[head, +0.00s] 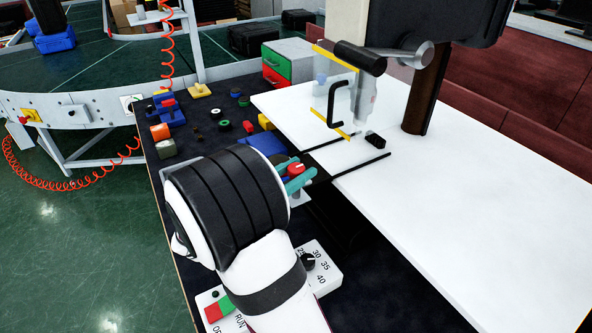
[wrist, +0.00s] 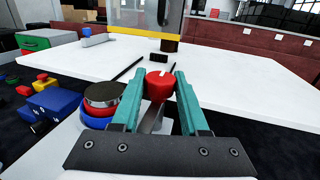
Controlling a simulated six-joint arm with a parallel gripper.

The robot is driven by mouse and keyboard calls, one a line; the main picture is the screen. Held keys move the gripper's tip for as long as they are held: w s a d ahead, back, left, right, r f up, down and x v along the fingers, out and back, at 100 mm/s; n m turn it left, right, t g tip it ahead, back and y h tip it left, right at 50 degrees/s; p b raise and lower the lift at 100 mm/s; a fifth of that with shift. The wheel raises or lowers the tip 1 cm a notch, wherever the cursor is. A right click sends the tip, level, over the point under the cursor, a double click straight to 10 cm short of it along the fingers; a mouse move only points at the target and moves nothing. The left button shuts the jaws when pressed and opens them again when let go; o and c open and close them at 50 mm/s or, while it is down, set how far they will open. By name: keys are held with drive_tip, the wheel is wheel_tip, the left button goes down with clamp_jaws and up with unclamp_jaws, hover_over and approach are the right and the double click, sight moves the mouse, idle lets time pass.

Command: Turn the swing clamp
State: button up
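A round red knob (wrist: 160,85) with a white mark on its top looks like the head of the swing clamp. It also shows in the head view (head: 296,169). A grey metal strip (wrist: 152,119) shows below it; the rest of the clamp is hidden by my gripper. My gripper (wrist: 162,80) has one teal finger on each side of the knob, and both fingertips appear to press against it. In the head view my gripper (head: 293,177) reaches the knob at the near edge of the white table.
A dark-topped red and blue round part (wrist: 103,98) stands close left of my fingers. A dial box (head: 320,268) lies nearer. Several coloured parts and a green-red drawer box (head: 278,68) are at the left.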

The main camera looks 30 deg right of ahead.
clamp_jaws()
drive_tip(key=shift+m+g, duration=1.15)
drive_tip(key=shift+g, duration=0.65)
drive_tip(key=shift+m+g, duration=1.15)
drive_tip(key=shift+g, duration=0.65)
drive_tip(key=o, duration=0.5)
unclamp_jaws()
drive_tip(key=shift+a, duration=0.1)
drive_tip(key=a, duration=0.5)
drive_tip(key=w+a, duration=0.1)
drive_tip(key=a, duration=0.4)
drive_tip(key=w+a, duration=0.1)
drive_tip(key=a, duration=0.4)
drive_tip(key=shift+a, duration=0.3)
